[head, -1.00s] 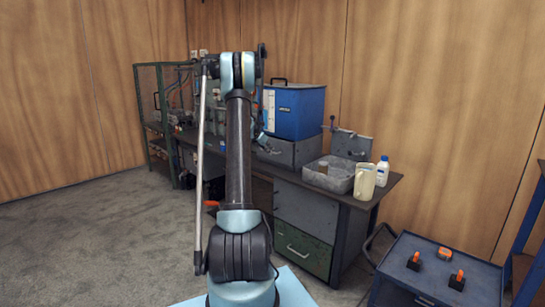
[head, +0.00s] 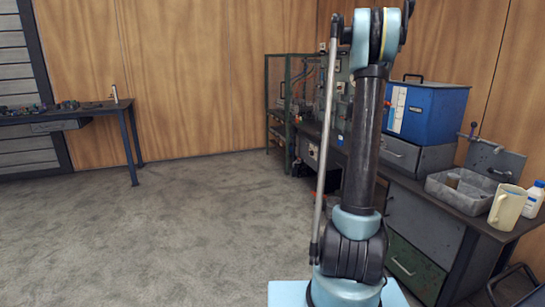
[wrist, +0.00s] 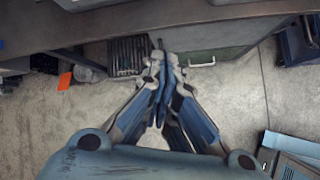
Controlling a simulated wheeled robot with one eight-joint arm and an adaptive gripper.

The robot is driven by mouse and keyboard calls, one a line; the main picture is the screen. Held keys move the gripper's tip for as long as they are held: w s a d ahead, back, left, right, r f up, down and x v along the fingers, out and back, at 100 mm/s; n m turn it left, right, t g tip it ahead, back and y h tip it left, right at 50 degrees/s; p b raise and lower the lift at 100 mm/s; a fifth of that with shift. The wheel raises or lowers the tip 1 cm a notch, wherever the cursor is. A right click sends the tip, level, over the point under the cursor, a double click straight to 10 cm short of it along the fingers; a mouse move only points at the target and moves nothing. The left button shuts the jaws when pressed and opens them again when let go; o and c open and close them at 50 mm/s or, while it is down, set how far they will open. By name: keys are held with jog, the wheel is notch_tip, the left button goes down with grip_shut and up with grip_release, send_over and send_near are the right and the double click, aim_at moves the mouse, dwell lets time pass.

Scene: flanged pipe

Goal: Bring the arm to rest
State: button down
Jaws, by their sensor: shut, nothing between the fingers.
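My gripper (wrist: 163,62) is in the middle of the wrist view, with its fingertips together and nothing between them. It points toward the workbench front, near a green drawer (wrist: 195,60) with a pale handle. I cannot tell how far the fingertips are from it. In the head view my arm stands nearly upright on the right, and the gripper itself is not visible there. No flanged pipe that I can make out is held.
The workbench (head: 462,200) carries a blue box (head: 428,112), a grey tray (head: 470,190), a beige jug (head: 507,208) and a white bottle (head: 533,200). Another table (head: 75,112) stands far left. The grey floor (head: 150,230) between is open.

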jog(key=s+a+r+m+y, duration=0.25)
jog(key=s+a+m, duration=0.65)
jog(key=s+a, duration=1.25)
jog(key=s+a+f+m+y, duration=0.1)
jog(key=s+a+f+m, duration=0.2)
jog(key=s, duration=0.6)
jog(key=s+a+f+m+y, duration=0.2)
jog(key=s+a+f, duration=0.2)
jog(key=s, duration=0.5)
jog(key=s+a+f+m+g+y, duration=0.1)
jog(key=s+a+f+m, duration=0.2)
jog(key=s+f, duration=0.3)
jog(key=s+a, duration=0.1)
jog(key=s, duration=0.2)
jog(key=shift+m, duration=0.3)
jog(key=shift+f, duration=0.1)
